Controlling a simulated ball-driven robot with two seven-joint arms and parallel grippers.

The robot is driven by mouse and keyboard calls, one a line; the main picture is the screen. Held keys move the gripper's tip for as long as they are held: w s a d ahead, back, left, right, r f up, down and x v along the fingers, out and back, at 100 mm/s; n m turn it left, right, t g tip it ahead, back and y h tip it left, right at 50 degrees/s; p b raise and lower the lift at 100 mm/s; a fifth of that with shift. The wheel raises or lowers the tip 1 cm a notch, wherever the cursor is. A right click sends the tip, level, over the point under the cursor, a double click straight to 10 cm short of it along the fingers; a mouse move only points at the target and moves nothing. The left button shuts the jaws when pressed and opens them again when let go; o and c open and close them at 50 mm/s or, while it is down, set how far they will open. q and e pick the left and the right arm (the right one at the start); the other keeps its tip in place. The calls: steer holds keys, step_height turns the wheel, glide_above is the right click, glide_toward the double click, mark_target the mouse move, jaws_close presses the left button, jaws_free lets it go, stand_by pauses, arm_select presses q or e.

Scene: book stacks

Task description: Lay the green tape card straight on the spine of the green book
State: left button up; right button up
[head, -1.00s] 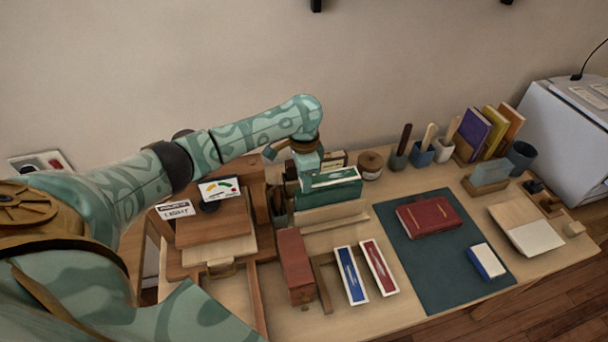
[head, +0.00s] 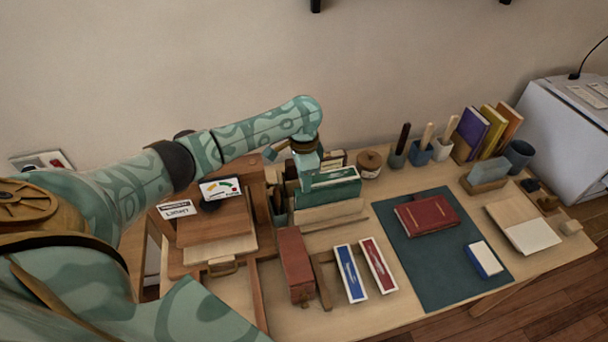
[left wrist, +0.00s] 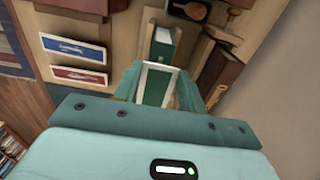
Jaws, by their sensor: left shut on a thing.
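The green tape card, green with a white border, is held between the fingers of my left gripper (left wrist: 157,92). In the left wrist view the card (left wrist: 155,84) lies in line with the green book (left wrist: 164,45). In the head view the card (head: 336,177) shows at the top of the green book (head: 330,191), which stands in a wooden holder (head: 332,212). My left gripper (head: 312,172) is over the book's left end, its fingertips mostly hidden. I cannot tell whether the card touches the spine. My right gripper is not in view.
Blue and red card trays (head: 350,273) (head: 378,266) lie in front, beside a dark red block (head: 296,264). A red book (head: 428,215) lies on the dark mat (head: 430,275). A round jar (head: 369,162) and tool cups (head: 420,153) stand behind. Bare table lies front left.

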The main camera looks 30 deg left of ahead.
arm_select(q)
steer(key=shift+f+b, duration=0.45)
steer(key=shift+f, duration=1.25)
stand_by(1.6)
steer(key=o, duration=1)
step_height(320, 180, up, 7)
steer(key=p, duration=0.8)
steer(key=shift+p, duration=0.35)
